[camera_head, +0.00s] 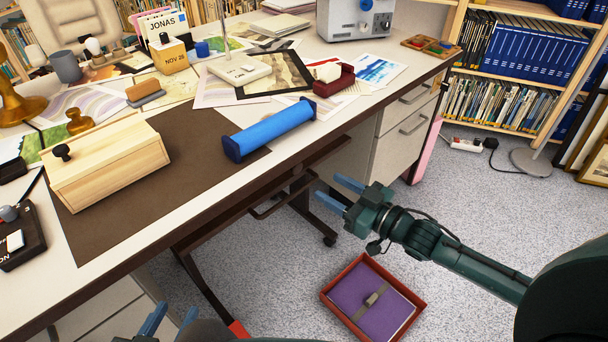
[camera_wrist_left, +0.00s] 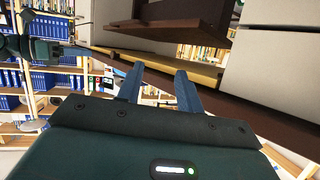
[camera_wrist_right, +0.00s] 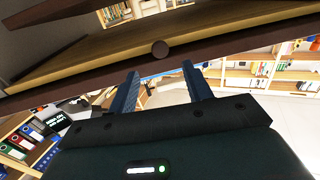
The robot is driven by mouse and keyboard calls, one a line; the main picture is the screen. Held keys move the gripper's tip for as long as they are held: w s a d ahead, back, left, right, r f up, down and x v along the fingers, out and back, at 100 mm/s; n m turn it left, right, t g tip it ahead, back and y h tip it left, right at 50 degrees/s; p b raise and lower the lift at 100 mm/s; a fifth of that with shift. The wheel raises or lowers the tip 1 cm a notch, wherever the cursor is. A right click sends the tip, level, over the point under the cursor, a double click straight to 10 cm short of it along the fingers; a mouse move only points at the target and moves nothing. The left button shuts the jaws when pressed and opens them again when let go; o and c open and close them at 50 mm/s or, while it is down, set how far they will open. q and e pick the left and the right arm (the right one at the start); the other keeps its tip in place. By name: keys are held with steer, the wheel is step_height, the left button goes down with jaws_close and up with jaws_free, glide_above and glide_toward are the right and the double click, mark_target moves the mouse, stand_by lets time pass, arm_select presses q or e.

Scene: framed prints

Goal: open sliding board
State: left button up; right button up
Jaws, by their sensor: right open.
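My left gripper (camera_head: 172,316) is low at the bottom of the head view, below the desk edge. Its fingers (camera_wrist_left: 158,75) are apart and empty.
The desk holds a pale wooden box with a black knob (camera_head: 108,165), a blue roller-like object (camera_head: 270,128) and a brown mat (camera_head: 190,128). White drawers (camera_head: 405,125) are under its right end.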

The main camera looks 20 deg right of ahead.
mark_target(299, 170)
steer(key=b+x, duration=0.1)
steer(key=x, duration=0.7)
steer(key=shift+w+a, duration=0.1)
steer(key=shift+w, duration=0.05)
arm_select(q)
steer(key=shift+w+d+t+h, duration=0.1)
steer(key=shift+w+t+h, duration=0.3)
steer(key=shift+t, duration=0.3)
arm_select(e)
steer(key=shift+c, duration=0.5)
arm_select(q)
steer(key=shift+f, duration=0.1)
arm_select(e)
jaws_close()
